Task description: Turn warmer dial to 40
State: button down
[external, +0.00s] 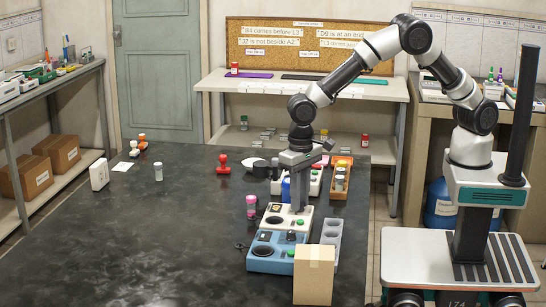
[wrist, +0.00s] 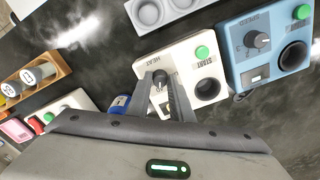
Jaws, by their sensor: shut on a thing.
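A white warmer (external: 272,222) stands on the dark bench, and it also shows in the wrist view (wrist: 207,68). It has a dark dial (wrist: 160,77) marked HEAT, a green START button (wrist: 202,53) and a black round well (wrist: 208,89). My gripper (external: 297,208) reaches down over this warmer. In the wrist view my gripper (wrist: 161,80) has its two fingers on either side of the dial, shut on it. The fingers cover part of the dial and its scale, so I cannot read the setting.
A blue device (external: 262,262) with its own dial (wrist: 257,40) stands close beside the white warmer. A grey tray with wells (external: 331,238) and a cardboard box (external: 314,275) are to the right. An orange rack (external: 342,185) stands behind. The bench's left side is mostly clear.

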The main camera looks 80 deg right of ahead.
dwell(0.3)
jog(key=c, duration=1.6)
grip_release()
jog(key=shift+r, duration=0.15)
notch_tip(320, 180, up, 17)
jog(key=shift+r+p, duration=0.1)
jog(key=shift+p, duration=0.35)
jog(key=s+d+r+n+t+p, duration=0.1)
jog(key=s+d+r+p, duration=0.1)
jog(key=s+d+r, duration=0.5)
jog(key=s+d+r+n+t+p, duration=0.1)
jog(key=s+d+r, duration=0.1)
jog(key=s+d, duration=0.3)
jog(key=s+d+r+n+t+p, duration=0.1)
jog(key=s+d+r+n+t, duration=0.1)
jog(key=s+d, duration=0.3)
jog(key=s+d+r+n+t+p, duration=0.1)
jog(key=s+d+r+n, duration=0.1)
jog(key=s+d, duration=0.3)
jog(key=shift+s+d+r+t, duration=0.1)
jog(key=shift+s+d+t, duration=0.1)
jog(key=shift+s, duration=0.75)
jog(key=shift+s+d+r+t, duration=0.1)
jog(key=shift+s+d, duration=0.1)
jog(key=shift+s, duration=0.7)
